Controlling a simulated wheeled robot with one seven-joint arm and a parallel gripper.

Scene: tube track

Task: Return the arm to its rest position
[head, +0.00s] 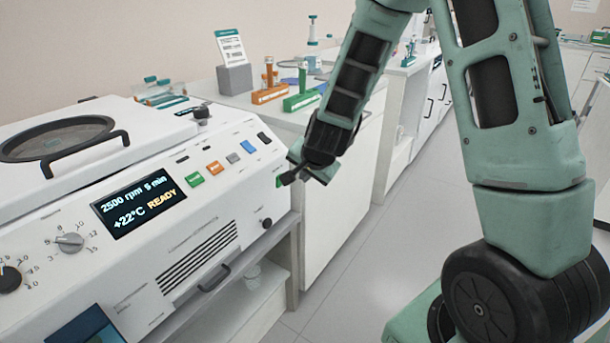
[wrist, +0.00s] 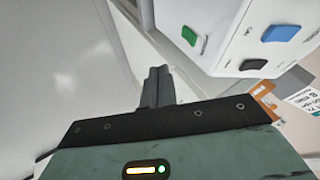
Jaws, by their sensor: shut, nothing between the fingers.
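My arm (head: 350,80) is green with black panels and reaches down from the top of the head view. My gripper (head: 287,179) is at its lower end, just right of the front corner of the white centrifuge (head: 120,260). In the wrist view my gripper (wrist: 157,85) shows its dark fingers together with nothing between them. The centrifuge's panel buttons are close by at the upper right of the wrist view. I cannot tell the exact gap between gripper and machine.
The centrifuge display (head: 138,202) reads "2500 rpm 5 min +22°C READY". Behind it, a white counter holds an orange tube rack (head: 269,95), a green tube rack (head: 301,101) and a sign on a grey block (head: 235,78). Open floor (head: 345,290) lies to the right.

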